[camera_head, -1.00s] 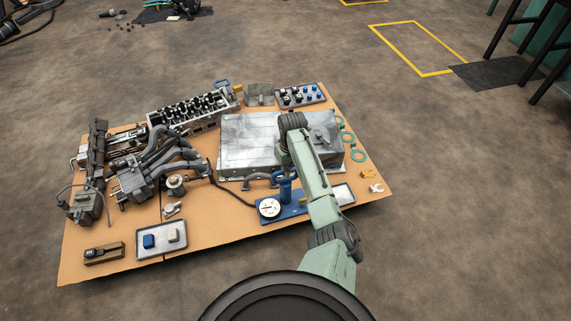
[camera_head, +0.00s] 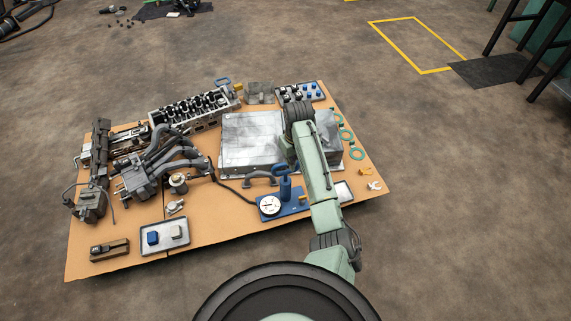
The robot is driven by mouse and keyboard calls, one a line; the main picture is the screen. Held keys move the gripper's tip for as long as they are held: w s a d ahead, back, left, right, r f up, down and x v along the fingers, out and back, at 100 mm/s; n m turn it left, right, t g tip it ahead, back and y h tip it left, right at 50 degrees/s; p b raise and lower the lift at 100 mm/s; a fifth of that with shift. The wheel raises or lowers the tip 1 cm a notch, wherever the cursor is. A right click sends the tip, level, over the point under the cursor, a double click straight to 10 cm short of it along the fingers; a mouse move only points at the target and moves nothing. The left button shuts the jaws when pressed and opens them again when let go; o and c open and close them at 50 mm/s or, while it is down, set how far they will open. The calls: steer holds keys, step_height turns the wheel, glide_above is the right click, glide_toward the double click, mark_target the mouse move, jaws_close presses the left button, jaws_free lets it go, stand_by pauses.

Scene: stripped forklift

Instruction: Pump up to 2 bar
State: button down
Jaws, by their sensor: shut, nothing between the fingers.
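The blue pump (camera_head: 285,188) stands upright on a blue base plate (camera_head: 293,207) at the front middle of the cardboard, with its blue handle (camera_head: 284,169) on top. A round white gauge (camera_head: 270,206) sits at the left end of the base. Its needle and figures are too small to read. A black hose (camera_head: 232,197) runs from the gauge up to the left. My green arm reaches over the right end of the base. My gripper is not visible; the arm hides the area behind it.
A large grey metal case (camera_head: 250,142) stands behind the pump. A manifold (camera_head: 165,160) and a cylinder head (camera_head: 195,108) lie to the left and back. A tray with two blocks (camera_head: 164,237) is at front left. The floor around the cardboard is mostly clear.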

mark_target(286, 165)
steer(key=r, duration=0.5)
steer(key=shift+s+d+r, duration=0.1)
steer(key=shift+s, duration=0.15)
stand_by(1.5)
steer(key=shift+w+a+f+t+y+p, duration=0.25)
steer(key=shift+w+f+t, duration=0.1)
steer(key=shift+w+f, duration=0.15)
steer(key=shift+w+a+f+t+y+p, duration=0.15)
steer(key=shift+w+a+f+t+p, duration=0.1)
steer(key=shift+w+f+t, duration=0.2)
steer(key=shift+f, duration=0.2)
steer(key=b+x, duration=0.6)
steer(key=b, duration=0.2)
steer(key=shift+a+f, duration=0.1)
steer(key=shift+f, duration=0.25)
